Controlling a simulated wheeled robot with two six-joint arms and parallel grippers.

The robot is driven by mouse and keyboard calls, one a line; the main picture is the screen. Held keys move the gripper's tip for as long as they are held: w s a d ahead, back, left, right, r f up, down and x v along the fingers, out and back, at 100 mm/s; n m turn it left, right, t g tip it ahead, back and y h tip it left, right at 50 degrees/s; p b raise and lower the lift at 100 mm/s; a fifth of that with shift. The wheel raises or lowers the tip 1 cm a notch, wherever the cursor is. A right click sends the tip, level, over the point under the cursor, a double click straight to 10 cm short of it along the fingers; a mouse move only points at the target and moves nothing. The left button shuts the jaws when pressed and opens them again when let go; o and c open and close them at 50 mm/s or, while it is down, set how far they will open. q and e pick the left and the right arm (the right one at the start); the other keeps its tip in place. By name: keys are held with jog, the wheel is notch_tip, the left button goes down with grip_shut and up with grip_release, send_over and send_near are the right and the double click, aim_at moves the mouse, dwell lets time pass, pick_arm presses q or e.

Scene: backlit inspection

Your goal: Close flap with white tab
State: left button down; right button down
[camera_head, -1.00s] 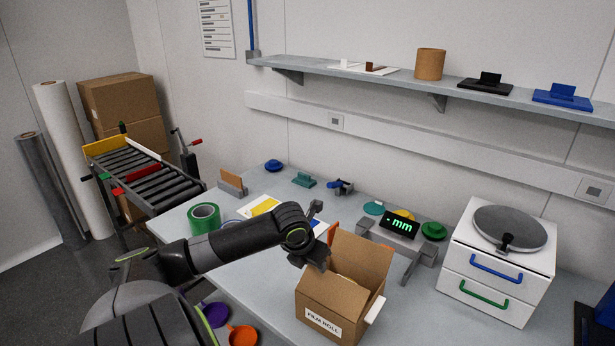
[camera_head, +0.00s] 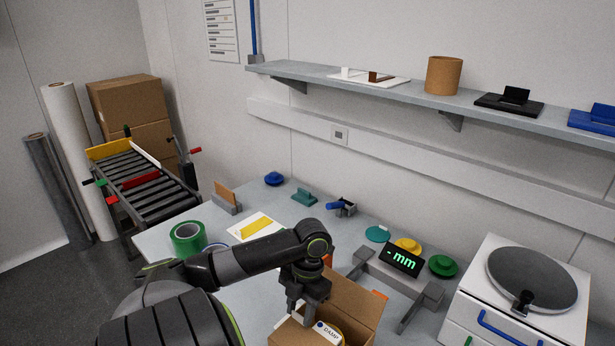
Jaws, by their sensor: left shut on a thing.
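An open brown cardboard box (camera_head: 358,305) stands at the front of the table, cut off by the bottom edge. Orange tabs show at its back left (camera_head: 328,260) and right (camera_head: 380,294). My left gripper (camera_head: 303,313) reaches down at the box's near left side, shut on what looks like the white tab (camera_head: 296,314); the fingers hide most of it. A white label with a blue dot (camera_head: 328,333) and a yellow rim show beside the fingers, low in the box opening. My right gripper is out of view.
A stand with a green "mm" display (camera_head: 403,260) is behind the box. A white drawer unit (camera_head: 530,300) stands at the right. A shelf (camera_head: 420,95) runs above.

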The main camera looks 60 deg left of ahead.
pick_arm(q)
jog(key=shift+s+f, duration=0.1)
jog(key=shift+s, duration=0.1)
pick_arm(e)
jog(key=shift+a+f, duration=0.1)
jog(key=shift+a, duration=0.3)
pick_arm(q)
jog(key=c, duration=0.9)
grip_release()
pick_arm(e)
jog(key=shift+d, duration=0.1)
